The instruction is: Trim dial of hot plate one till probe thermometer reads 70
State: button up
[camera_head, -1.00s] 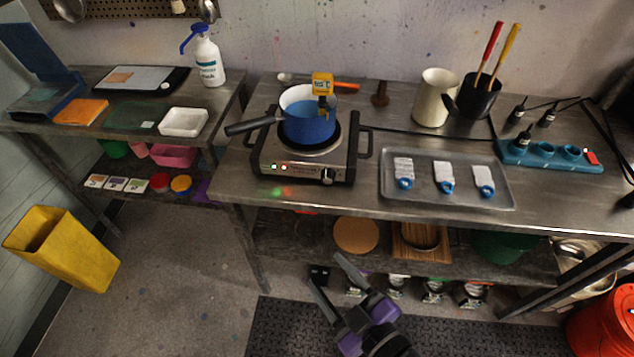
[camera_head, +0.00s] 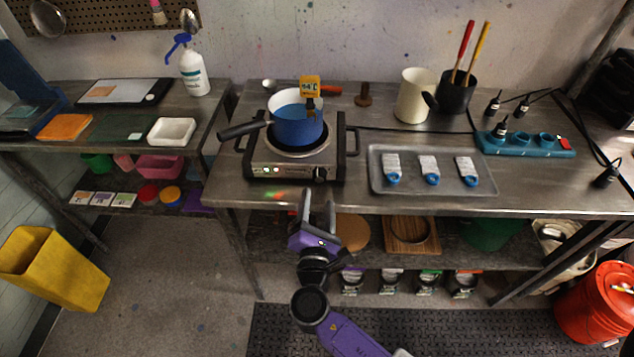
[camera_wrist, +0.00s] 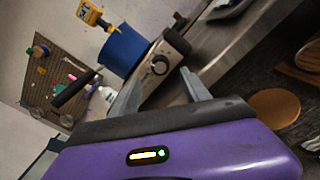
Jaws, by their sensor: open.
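The hot plate (camera_head: 265,172) stands on the steel bench, with its dark dial (camera_head: 320,173) at the front right. The dial also shows in the wrist view (camera_wrist: 160,66). A blue pot (camera_head: 297,130) with blue liquid sits on the plate. The yellow probe thermometer (camera_head: 310,86) stands at the pot's rim; its display seems to read about 64 °C, but the digits are small. My gripper (camera_head: 319,203) is open and empty, in front of and below the dial, apart from it. In the wrist view the dial lies beyond and between my fingertips (camera_wrist: 160,88).
A tray (camera_head: 433,188) with several tagged white strips lies right of the hot plate. The pot's handle (camera_head: 242,130) sticks out left.

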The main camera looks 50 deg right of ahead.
aim_at(319, 180)
jog(key=p+x, duration=0.1)
jog(key=x, duration=0.6)
grip_shut()
jog(key=shift+f, duration=0.1)
jog(key=m+b, duration=0.3)
jog(key=b, duration=0.1)
jog(key=shift+f, duration=0.15)
jog(key=m+b, duration=0.4)
jog(key=shift+r, duration=0.2)
dwell(0.3)
